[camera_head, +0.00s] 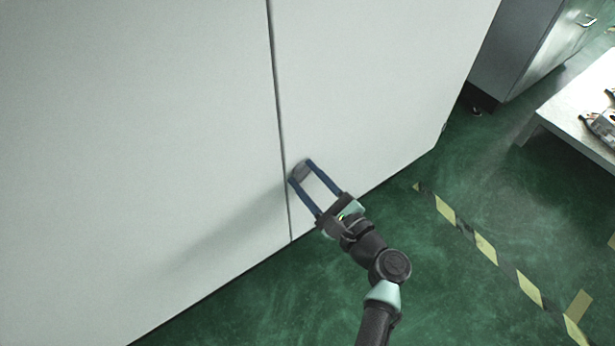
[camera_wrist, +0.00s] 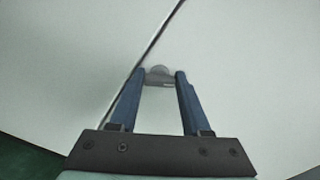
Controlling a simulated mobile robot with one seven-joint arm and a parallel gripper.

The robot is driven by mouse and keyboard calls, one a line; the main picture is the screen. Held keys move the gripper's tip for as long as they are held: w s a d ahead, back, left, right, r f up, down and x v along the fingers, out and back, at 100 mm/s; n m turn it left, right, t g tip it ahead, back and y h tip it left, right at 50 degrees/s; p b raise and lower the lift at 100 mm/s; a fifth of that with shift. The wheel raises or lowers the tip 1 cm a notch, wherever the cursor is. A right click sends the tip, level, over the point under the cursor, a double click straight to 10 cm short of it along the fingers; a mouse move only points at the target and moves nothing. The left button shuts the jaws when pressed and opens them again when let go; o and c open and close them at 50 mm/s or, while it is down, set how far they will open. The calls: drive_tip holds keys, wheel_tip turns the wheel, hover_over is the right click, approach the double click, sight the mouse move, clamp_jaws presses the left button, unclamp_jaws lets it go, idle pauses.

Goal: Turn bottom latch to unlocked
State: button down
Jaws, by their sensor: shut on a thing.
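The bottom latch (camera_head: 301,170) is a small grey rounded piece on the white cabinet front, just right of the dark vertical seam between the two doors. It also shows in the wrist view (camera_wrist: 158,76). My gripper (camera_head: 301,171) reaches up to it from the lower right. Its two blue fingers stand on either side of the latch, and the wrist view shows the latch between the fingertips (camera_wrist: 160,75). The fingers are shut on the latch and hide its sides. I cannot tell the latch's exact turn angle.
The white cabinet doors (camera_head: 150,120) fill the left and middle. A white table (camera_head: 575,115) with a metal part (camera_head: 602,126) stands at the right, with a grey cabinet (camera_head: 520,45) behind. The green floor (camera_head: 420,270) with yellow-black tape (camera_head: 486,248) is clear.

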drive_tip(key=shift+n, duration=0.4)
drive_tip(key=n+b, duration=0.4)
drive_tip(key=n, duration=0.1)
drive_tip(key=shift+a+f+n, duration=0.1)
drive_tip(key=shift+f+n, duration=0.1)
drive_tip(key=shift+n, duration=0.1)
drive_tip(key=n+b, duration=0.2)
drive_tip(key=n, duration=0.2)
drive_tip(key=shift+n+b, duration=0.7)
drive_tip(key=shift+c, duration=1.8)
unclamp_jaws()
